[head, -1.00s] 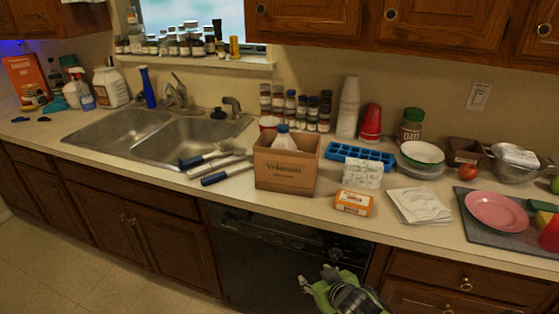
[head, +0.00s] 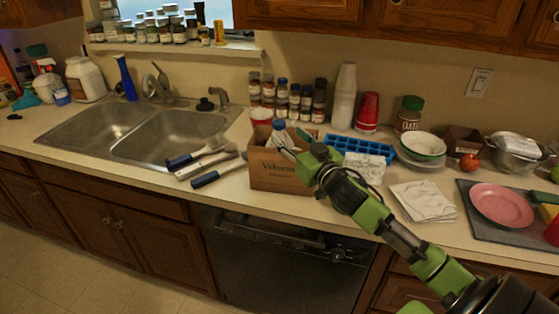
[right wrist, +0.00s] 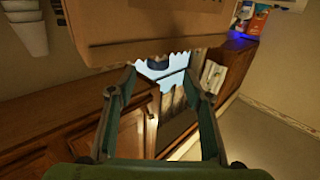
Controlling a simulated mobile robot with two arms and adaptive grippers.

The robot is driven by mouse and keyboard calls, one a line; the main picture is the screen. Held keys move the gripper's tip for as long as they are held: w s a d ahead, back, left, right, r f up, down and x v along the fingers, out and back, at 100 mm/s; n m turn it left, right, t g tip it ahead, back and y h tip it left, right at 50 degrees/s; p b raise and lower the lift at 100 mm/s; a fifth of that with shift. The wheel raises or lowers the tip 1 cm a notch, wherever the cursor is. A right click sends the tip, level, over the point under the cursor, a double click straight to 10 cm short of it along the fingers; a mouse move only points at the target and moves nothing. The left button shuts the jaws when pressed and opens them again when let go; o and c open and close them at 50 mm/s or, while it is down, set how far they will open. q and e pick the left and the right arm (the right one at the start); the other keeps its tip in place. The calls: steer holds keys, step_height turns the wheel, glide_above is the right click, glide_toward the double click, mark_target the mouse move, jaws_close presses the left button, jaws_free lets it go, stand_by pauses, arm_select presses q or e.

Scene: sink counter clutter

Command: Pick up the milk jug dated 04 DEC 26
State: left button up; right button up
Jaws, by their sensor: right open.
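A white jug (head: 279,137) with a blue cap stands inside an open cardboard box (head: 268,172) on the counter. Only its top shows above the rim, and no date can be read. My right gripper (head: 292,144) is at the top of the box, just right of the jug, with its fingers pointing left. In the right wrist view the gripper (right wrist: 158,72) is open, with a cardboard surface (right wrist: 150,28) close beyond the fingertips. A pale blue patch with a dark part shows between the fingers; I cannot tell what it is. My left gripper is not in view.
Blue-handled utensils (head: 205,170) lie left of the box, beside the sink (head: 130,130). Spice jars (head: 293,102) stand behind it. A blue ice tray (head: 355,149), stacked cups (head: 345,95) and a napkin stack (head: 423,201) are to the right.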

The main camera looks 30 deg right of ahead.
mark_target(282, 129)
steer(key=shift+w+d+f, duration=0.1)
steer(key=shift+w+d, duration=0.05)
steer(key=shift+w, duration=1.05)
steer(key=shift+w+d+p, duration=0.1)
steer(key=shift+w+p, duration=0.35)
steer(key=shift+p, duration=0.05)
steer(key=w, duration=0.1)
steer(key=w+p, duration=0.1)
steer(key=w, duration=0.1)
steer(key=shift+w+d, duration=0.1)
steer(key=shift+d, duration=0.2)
steer(key=shift+w+f, duration=0.15)
steer(key=shift+w, duration=0.35)
jaws_close()
steer(key=shift+r, duration=0.35)
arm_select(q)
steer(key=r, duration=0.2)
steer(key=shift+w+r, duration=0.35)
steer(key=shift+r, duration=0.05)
arm_select(e)
steer(key=shift+d, duration=0.1)
